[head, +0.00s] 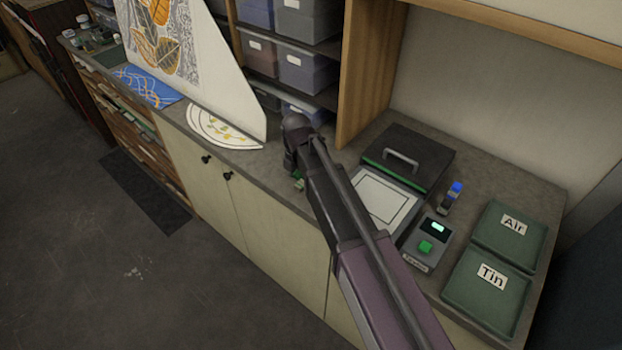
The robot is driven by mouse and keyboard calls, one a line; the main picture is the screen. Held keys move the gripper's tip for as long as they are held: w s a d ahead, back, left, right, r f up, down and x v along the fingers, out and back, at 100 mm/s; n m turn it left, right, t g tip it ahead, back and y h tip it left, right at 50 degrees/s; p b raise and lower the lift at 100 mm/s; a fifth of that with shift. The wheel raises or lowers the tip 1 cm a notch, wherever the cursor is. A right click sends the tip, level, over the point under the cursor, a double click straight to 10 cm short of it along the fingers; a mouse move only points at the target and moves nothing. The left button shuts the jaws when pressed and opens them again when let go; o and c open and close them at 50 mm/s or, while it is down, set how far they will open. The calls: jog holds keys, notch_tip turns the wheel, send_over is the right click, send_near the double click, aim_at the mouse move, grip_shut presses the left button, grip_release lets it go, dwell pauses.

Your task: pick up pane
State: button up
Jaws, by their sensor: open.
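No clear glass pane stands out for certain. A pale flat rectangle with a thin dark outline (386,198) lies on the counter, right of my arm. I cannot tell whether a pane lies on it, and my arm covers its left edge. My gripper (298,182) is at the end of my arm over the counter's front part, left of the rectangle and apart from it. It is mostly hidden behind my arm; only a small greenish part shows. It is open, and I see nothing held in it.
A dark lidded box with a handle (408,155) stands behind the rectangle. A small device with a green button (427,243) and green trays marked Air (540,238) and Tin (515,310) are at right.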

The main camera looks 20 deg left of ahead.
aim_at(298, 186)
jog(key=shift+f+b, duration=1.3)
jog(key=shift+f, duration=0.3)
grip_shut()
